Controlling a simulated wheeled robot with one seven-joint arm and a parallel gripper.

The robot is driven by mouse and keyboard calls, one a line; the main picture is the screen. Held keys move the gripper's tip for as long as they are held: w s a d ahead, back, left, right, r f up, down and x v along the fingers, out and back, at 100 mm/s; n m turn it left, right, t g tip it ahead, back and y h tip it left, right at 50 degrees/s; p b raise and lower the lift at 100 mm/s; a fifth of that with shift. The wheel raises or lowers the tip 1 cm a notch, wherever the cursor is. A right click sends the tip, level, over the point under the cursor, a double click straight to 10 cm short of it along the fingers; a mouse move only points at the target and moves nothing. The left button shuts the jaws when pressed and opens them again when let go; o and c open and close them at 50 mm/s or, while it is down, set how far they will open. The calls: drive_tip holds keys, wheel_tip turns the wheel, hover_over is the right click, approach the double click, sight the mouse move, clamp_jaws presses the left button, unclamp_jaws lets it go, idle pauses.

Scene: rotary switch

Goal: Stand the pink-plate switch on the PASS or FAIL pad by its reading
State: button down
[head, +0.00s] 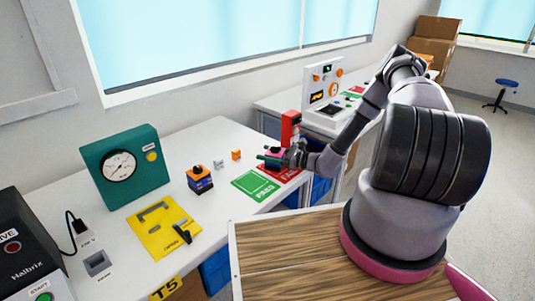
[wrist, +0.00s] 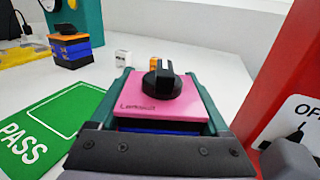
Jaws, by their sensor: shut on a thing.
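My gripper (head: 268,156) is shut on the pink-plate switch (wrist: 130,101), one green finger on each side of it. The switch has a pink top plate with a black knob. The green PASS pad (head: 253,186) lies to the left of my gripper and also shows in the wrist view (wrist: 52,124). The red FAIL pad (head: 287,175) is below my gripper, partly hidden by it. I cannot tell whether the switch touches the pad. The teal meter (head: 142,176) has a round white dial and a yellow button; its reading is too small to tell.
A red box (head: 290,125) stands close to my gripper, at right in the wrist view (wrist: 290,60). An orange-topped switch (head: 200,182) and small white and orange blocks (head: 236,155) stand left of it. A yellow fixture (head: 160,235) lies in front of the meter.

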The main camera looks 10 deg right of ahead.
unclamp_jaws()
drive_tip(key=shift+f, duration=0.1)
